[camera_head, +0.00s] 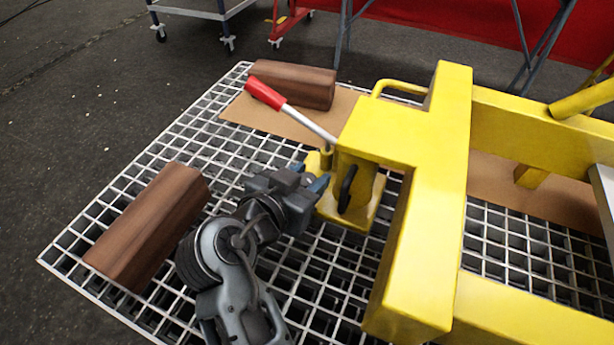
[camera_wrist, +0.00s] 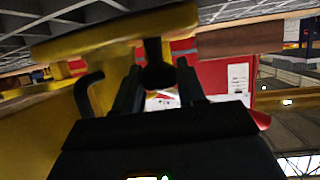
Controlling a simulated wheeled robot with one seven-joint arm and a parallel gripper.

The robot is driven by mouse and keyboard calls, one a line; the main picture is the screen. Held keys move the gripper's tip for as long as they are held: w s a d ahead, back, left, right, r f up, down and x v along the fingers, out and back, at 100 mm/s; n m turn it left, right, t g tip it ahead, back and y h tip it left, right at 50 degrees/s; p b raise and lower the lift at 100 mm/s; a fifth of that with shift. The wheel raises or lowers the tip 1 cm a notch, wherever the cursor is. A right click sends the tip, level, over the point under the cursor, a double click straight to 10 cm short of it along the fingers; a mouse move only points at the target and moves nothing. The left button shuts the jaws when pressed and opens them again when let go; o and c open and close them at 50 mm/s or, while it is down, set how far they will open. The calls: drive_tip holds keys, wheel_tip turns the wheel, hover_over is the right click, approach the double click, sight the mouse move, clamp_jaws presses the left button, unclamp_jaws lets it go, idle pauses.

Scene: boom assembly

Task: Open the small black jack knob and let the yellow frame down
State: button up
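The yellow frame (camera_head: 453,150) stands at the right in the head view, its end over the yellow jack (camera_head: 328,205). In the wrist view the small black knob (camera_wrist: 158,74) sticks out from the yellow jack body (camera_wrist: 105,40). My gripper (camera_head: 309,175) is at the left side of the jack in the head view. In the wrist view my gripper (camera_wrist: 160,85) is open, with one finger on each side of the knob and small gaps showing. The knob is not clearly seen in the head view. A black curved handle (camera_head: 347,188) shows on the jack's side.
The jack's red-tipped lever (camera_head: 265,93) slants up to the left. Brown wooden blocks lie at the back (camera_head: 300,85) and front left (camera_head: 150,225) of the white grating (camera_head: 110,195). Cardboard (camera_head: 262,117) lies under the back block. The grating left of my gripper is mostly free.

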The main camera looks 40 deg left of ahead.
drive_tip(key=shift+c, duration=1.3)
drive_tip(key=shift+d+r+n+y+p, duration=0.15)
drive_tip(key=shift+n+y+p, duration=0.5)
drive_tip(key=shift+p, duration=0.2)
drive_tip(key=n+g+y+p, duration=0.1)
drive_tip(key=n+y+p, duration=0.1)
drive_tip(key=shift+n+y+p, duration=0.25)
drive_tip(key=shift+y+p, duration=0.05)
drive_tip(key=shift+y, duration=0.05)
drive_tip(key=shift+f+n+g+y+p, duration=0.2)
drive_tip(key=shift+n+g+y+p, duration=0.1)
drive_tip(key=shift+n+y, duration=0.15)
drive_tip(key=o, duration=0.7)
drive_tip(key=shift+s, duration=0.1)
